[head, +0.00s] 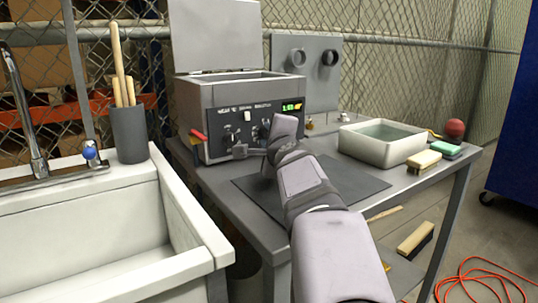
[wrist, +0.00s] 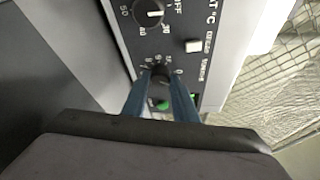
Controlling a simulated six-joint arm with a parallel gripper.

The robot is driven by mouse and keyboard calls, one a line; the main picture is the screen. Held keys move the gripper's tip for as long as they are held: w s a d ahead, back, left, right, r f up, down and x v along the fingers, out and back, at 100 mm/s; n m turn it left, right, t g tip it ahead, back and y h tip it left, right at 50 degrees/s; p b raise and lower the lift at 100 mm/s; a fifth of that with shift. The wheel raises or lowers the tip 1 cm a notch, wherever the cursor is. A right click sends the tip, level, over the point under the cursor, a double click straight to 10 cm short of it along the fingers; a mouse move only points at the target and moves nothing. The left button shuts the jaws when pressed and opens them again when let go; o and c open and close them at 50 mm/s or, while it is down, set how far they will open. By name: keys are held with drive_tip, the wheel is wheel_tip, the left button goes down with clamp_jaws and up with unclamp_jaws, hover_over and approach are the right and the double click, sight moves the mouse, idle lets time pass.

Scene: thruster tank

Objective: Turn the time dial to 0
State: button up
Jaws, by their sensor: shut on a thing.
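The tank (head: 240,100) is a grey box with its lid raised, and a dark control panel covers its front. In the wrist view the time dial (wrist: 160,72) is a small dark knob ringed by white numbers, with a 0 on its right side. My gripper (wrist: 161,88) has its two blue fingers shut on this dial, one on each side. Its pointer mark is not clear. In the head view my gripper (head: 264,148) reaches the panel, and my wrist hides most of the dial area.
Another dial (wrist: 150,13) with a white pointer and a white switch (wrist: 193,46) sit beside it on the panel. A green display (head: 291,107) is lit. A water-filled basin (head: 362,150), brushes and a dark mat (head: 350,180) are on the bench. A sink (head: 100,220) stands left.

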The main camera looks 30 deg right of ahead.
drive_tip(key=shift+f+n+t+h+b, duration=0.3)
drive_tip(key=shift+n+b, duration=0.3)
drive_tip(key=shift+b, duration=0.45)
drive_tip(key=shift+r, duration=0.25)
drive_tip(key=o, duration=1.1)
drive_tip(key=shift+c, duration=0.2)
